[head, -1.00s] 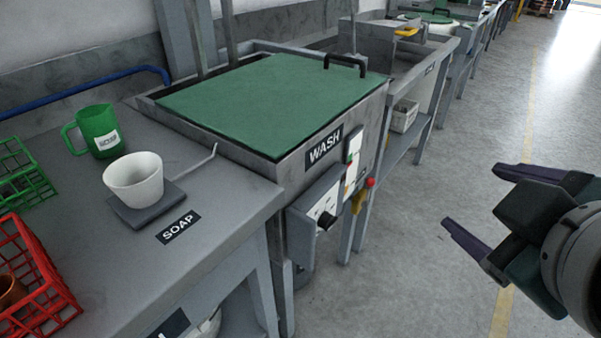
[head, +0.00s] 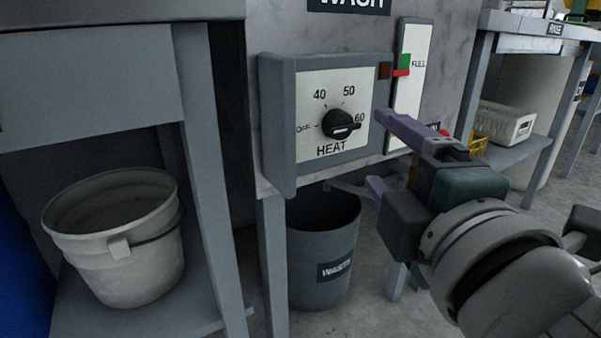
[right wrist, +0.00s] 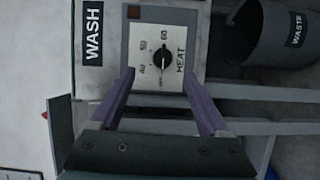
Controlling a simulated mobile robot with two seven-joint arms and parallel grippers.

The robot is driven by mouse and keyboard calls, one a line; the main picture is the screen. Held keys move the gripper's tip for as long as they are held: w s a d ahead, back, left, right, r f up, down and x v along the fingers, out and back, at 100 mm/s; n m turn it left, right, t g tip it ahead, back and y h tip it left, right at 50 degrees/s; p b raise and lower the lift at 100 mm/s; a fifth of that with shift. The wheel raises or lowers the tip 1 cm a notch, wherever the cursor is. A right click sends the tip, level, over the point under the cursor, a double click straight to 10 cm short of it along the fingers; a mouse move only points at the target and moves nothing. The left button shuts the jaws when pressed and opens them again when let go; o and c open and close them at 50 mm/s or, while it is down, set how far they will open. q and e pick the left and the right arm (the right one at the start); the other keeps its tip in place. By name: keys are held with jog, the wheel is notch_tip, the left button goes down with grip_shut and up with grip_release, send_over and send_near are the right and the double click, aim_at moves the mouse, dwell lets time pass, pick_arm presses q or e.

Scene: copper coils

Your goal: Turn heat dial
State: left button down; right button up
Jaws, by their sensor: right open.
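The black heat dial (head: 341,124) sits on a white HEAT plate (head: 309,84) marked OFF, 40, 50 and 60, in a grey control box below the WASH sign. My right gripper (head: 355,150) is open and empty, in front of the box at the right. In the right wrist view the dial (right wrist: 162,59) shows beyond and between the two purple fingers (right wrist: 160,76), not gripped. My left gripper is not in view.
A FULL gauge (head: 409,85) stands right of the box. A dark WASTE bin (head: 322,258) is on the floor below. A pale bucket (head: 122,238) stands on a lower shelf at left. A white crate (head: 504,124) is on a shelf at right.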

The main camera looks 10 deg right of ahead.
aim_at(345, 130)
jog(key=w+b, duration=0.1)
jog(key=w, duration=0.2)
jog(key=w+b, duration=0.1)
jog(key=w, duration=0.6)
jog(key=shift+w+a+f+b, duration=0.15)
jog(key=shift+a+f+b, duration=0.05)
jog(key=shift+f+b, duration=0.2)
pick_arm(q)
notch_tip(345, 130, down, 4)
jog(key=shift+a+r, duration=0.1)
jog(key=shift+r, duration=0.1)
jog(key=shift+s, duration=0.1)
pick_arm(e)
grip_shut()
